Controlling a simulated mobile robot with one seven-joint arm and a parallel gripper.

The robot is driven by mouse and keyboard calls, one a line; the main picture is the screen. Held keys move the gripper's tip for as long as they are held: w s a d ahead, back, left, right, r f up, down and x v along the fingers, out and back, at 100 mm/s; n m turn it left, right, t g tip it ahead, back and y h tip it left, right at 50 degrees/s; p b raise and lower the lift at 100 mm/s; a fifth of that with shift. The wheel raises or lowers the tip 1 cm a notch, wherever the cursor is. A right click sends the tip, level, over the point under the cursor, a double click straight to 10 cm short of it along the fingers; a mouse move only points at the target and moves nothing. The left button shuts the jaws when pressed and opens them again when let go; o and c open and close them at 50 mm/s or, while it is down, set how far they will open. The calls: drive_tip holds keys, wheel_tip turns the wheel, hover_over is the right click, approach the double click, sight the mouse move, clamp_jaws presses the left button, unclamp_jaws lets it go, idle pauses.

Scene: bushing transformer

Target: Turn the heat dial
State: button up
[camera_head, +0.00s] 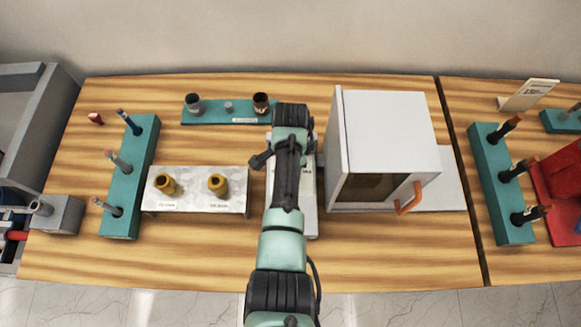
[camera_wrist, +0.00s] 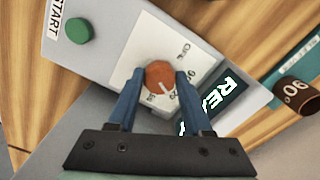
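The heat dial (camera_wrist: 160,75) is a round orange-red knob with a pale pointer line, on a white scale plate with printed marks, in the wrist view. My gripper (camera_wrist: 162,76) has its two blue fingers apart, one on each side of the dial with the tips close to its edges. I cannot tell whether they press on it. The grey panel (camera_wrist: 110,30) holding the dial also has a green START button (camera_wrist: 78,30) and a dark display (camera_wrist: 222,100) with light letters, partly hidden by the right finger. In the head view my arm hides the dial.
A white box-shaped oven (camera_head: 390,130) with an orange handle (camera_head: 409,198) stands right of my arm. A metal block with two brass bushings (camera_head: 200,202) is on the left. Teal racks (camera_head: 130,180) and a teal holder (camera_head: 215,119) stand further left and behind.

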drive_tip(key=o, duration=0.4)
wheel_tip(320, 180, up, 13)
drive_tip(key=b, duration=0.2)
idle(0.3)
idle(0.5)
